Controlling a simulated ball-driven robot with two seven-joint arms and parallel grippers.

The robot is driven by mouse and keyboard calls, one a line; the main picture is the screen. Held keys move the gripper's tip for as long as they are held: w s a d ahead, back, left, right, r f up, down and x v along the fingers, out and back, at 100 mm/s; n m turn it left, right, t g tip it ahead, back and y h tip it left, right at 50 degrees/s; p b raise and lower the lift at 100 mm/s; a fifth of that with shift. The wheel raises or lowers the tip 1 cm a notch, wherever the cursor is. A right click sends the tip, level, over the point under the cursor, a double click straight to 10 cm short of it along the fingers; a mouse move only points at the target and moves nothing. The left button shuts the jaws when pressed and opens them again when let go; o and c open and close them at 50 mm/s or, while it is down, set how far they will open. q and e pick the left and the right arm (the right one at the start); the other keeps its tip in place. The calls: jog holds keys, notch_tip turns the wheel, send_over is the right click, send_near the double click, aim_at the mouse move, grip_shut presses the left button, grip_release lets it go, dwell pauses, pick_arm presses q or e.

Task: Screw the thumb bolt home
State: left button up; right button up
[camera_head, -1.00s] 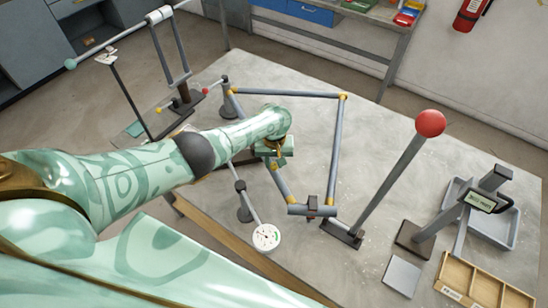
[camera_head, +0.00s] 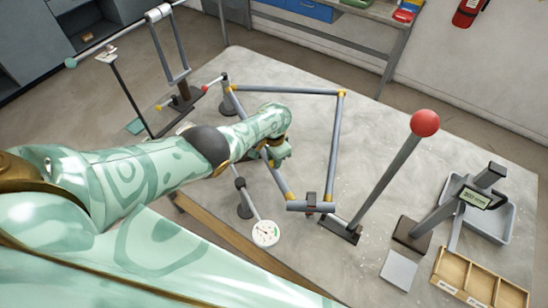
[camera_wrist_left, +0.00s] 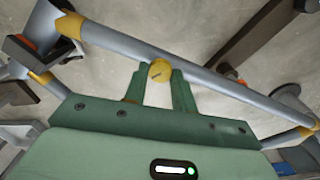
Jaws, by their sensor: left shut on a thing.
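The thumb bolt (camera_wrist_left: 159,71) shows in the left wrist view as a round yellow head with a dark slot mark. The two green fingers of my left gripper (camera_wrist_left: 160,86) are shut on it, one on each side. The bolt head is in front of a grey tube of the frame (camera_wrist_left: 200,78), and its shank is hidden. In the head view my left gripper (camera_head: 279,154) is at the near-left side of the tube frame (camera_head: 334,150), and the bolt is hidden there. My right gripper is in neither view.
A round white dial gauge (camera_head: 265,233) stands near the table's front edge. A tall lever with a red ball (camera_head: 425,123) rises right of the frame. A wooden compartment tray (camera_head: 478,282) and a grey bin (camera_head: 488,218) are at the right. The table inside the frame is clear.

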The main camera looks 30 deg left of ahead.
pick_arm(q)
jog(key=m, duration=0.5)
jog(key=shift+m, duration=0.3)
jog(key=m, duration=0.5)
jog(key=shift+a+r, duration=0.1)
jog(key=m, duration=0.5)
jog(key=shift+r+m, duration=0.1)
jog(key=shift+m, duration=0.3)
jog(key=shift+w+m, duration=0.1)
jog(key=shift+m, duration=2.1)
jog(key=shift+r, duration=0.1)
jog(key=o, duration=0.8)
jog(key=shift+c, duration=0.2)
jog(key=shift+o, duration=1.2)
